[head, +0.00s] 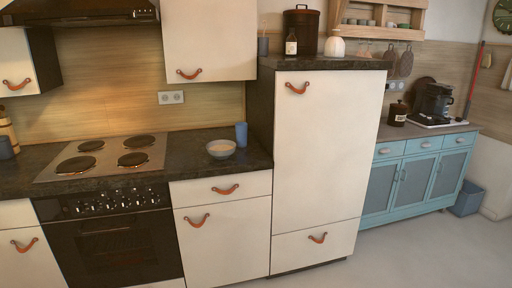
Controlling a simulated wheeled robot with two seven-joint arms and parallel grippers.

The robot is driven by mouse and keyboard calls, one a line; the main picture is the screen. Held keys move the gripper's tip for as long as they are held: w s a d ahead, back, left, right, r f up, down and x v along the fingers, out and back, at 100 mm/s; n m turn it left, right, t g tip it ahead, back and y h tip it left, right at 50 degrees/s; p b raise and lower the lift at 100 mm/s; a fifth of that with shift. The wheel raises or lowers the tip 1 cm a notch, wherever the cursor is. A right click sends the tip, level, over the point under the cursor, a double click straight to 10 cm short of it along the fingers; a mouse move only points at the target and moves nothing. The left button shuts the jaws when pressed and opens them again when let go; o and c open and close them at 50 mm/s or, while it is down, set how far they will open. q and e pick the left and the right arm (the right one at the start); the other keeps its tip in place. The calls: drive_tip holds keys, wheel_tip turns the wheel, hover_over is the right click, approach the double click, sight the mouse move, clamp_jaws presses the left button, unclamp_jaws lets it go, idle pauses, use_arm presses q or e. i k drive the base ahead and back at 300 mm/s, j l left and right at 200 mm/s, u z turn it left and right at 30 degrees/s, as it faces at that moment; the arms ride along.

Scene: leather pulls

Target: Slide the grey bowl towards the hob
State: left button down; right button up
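The grey bowl (221,149) stands upright on the dark countertop (190,163), to the right of the hob. The inside of the bowl looks pale, and I cannot tell whether it holds anything. The hob (104,157) is a light metal plate with several dark round burners, set into the same counter. A strip of bare counter lies between the hob and the bowl. Neither of my grippers shows in the head view.
A blue cup (241,134) stands just behind and right of the bowl. A tall cream cabinet (318,150) rises to the right of the counter. An oven (108,240) is below the hob. A cream wall cupboard (209,40) hangs above. The floor in front is clear.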

sight(220, 149)
drive_tip(key=i+l+z, duration=0.1)
drive_tip(key=i, duration=0.5)
drive_tip(key=i+l, duration=0.25)
drive_tip(key=i, duration=0.4)
drive_tip(key=i+l+u, duration=0.45)
drive_tip(key=l, duration=0.15)
drive_tip(key=i+l+u, duration=0.1)
drive_tip(key=l+u, duration=0.15)
drive_tip(key=i+l+u, duration=0.1)
drive_tip(key=l+u, duration=0.15)
drive_tip(key=l, duration=0.25)
drive_tip(key=i+l+u, duration=0.2)
drive_tip(key=l, duration=0.2)
drive_tip(key=l+u, duration=0.25)
drive_tip(key=l, duration=0.25)
drive_tip(key=k+l+u, duration=0.1)
drive_tip(key=l+u, duration=0.15)
drive_tip(key=l, duration=0.25)
drive_tip(key=k+l+u, duration=0.2)
drive_tip(key=l, duration=0.3)
drive_tip(key=i+l, duration=0.05)
drive_tip(key=i, duration=0.05)
